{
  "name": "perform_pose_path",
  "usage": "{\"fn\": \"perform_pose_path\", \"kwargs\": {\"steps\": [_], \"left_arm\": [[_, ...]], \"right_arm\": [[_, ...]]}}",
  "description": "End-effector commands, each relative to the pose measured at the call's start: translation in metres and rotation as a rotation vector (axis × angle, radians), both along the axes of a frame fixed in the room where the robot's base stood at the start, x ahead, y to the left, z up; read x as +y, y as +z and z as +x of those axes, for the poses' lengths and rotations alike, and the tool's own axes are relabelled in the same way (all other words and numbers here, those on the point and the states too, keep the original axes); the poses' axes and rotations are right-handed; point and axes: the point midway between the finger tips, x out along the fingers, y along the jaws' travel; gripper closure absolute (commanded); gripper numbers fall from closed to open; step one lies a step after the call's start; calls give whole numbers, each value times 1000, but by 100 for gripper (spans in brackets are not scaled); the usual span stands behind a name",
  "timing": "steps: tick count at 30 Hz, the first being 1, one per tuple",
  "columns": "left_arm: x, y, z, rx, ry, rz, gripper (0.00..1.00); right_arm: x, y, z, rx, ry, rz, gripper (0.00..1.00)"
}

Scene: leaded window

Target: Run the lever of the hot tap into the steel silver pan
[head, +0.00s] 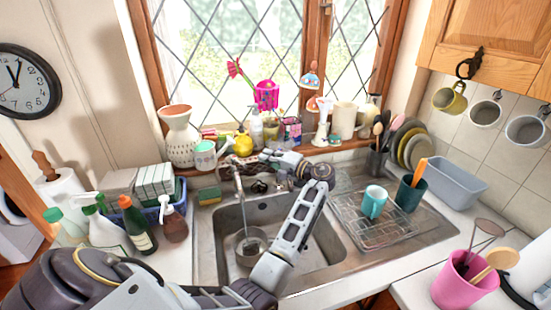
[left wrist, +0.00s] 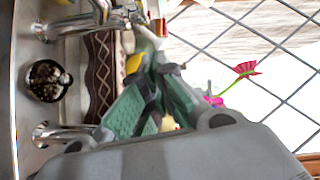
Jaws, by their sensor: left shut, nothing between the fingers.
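The steel silver pan (head: 250,246) sits in the left part of the sink basin, below the tap spout (head: 238,184). A thin pale line between spout and pan may be running water; I cannot tell for sure. My left gripper (head: 236,161) is behind the sink by the tap, its arm reaching over the basin and bending back left. In the left wrist view its green-padded fingers (left wrist: 155,72) are shut and empty, near chrome tap parts (left wrist: 75,25) and another chrome fitting (left wrist: 62,132). I cannot tell which is the hot lever, or whether the fingers touch one. My right gripper is out of view.
The windowsill behind holds a patterned vase (head: 178,135), a teal cup (head: 205,156) and several ornaments. A drying rack (head: 375,232) with a teal mug (head: 374,201) stands right. Bottles and a blue basket crowd the left counter. A green sponge (head: 208,194) lies behind the sink.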

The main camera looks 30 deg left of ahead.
Motion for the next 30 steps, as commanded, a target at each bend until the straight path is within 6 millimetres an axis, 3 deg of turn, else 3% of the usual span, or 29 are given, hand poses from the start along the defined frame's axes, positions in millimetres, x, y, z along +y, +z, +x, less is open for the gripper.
{"fn": "perform_pose_path", "kwargs": {"steps": [3,18,30], "left_arm": [[17,1,0,1,1,2,100],[25,-7,-32,2,0,0,100],[26,-9,-37,2,0,0,100]], "right_arm": [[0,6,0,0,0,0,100],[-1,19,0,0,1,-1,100],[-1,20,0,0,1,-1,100]]}}
